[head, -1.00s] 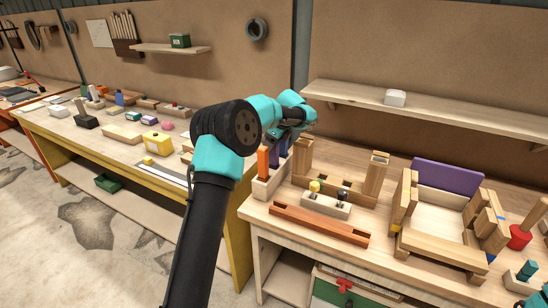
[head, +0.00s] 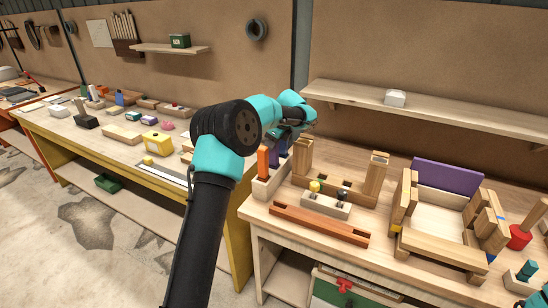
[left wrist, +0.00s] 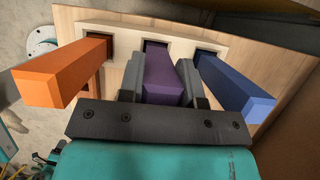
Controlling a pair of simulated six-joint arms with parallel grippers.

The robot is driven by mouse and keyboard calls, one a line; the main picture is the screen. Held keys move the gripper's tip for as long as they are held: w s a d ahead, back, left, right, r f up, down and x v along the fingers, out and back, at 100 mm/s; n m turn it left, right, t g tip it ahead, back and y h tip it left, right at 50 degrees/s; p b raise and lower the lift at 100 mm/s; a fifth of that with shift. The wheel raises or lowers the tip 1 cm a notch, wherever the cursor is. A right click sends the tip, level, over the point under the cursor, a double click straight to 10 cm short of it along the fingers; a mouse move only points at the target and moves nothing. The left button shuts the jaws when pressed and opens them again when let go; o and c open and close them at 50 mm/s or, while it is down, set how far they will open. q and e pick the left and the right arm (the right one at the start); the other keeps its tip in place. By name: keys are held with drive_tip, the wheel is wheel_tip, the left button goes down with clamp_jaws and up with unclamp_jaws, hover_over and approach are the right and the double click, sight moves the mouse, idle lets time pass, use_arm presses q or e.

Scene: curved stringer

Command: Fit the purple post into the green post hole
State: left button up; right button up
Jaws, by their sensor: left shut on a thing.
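The purple post (left wrist: 161,75) stands in the middle hole of a pale wooden rack (left wrist: 120,25) in the left wrist view. My left gripper (left wrist: 160,85) is shut on it, with one finger on each side. An orange post (left wrist: 62,73) fills the hole to the left, and a blue post (left wrist: 238,85) the hole to the right. In the head view my left gripper (head: 287,135) is over the rack (head: 268,187), with the orange post (head: 263,161) in front. I cannot make out a green post hole.
Two upright wooden posts (head: 302,158) (head: 377,167) stand on a wooden base right of the rack. A small block with yellow and dark knobs (head: 326,203) and an orange-brown grooved bar (head: 318,224) lie in front. A wooden frame with a purple panel (head: 447,177) stands further right.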

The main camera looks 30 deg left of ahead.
use_arm(q)
clamp_jaws()
wheel_tip(320, 180, up, 10)
idle(0.4)
idle(0.4)
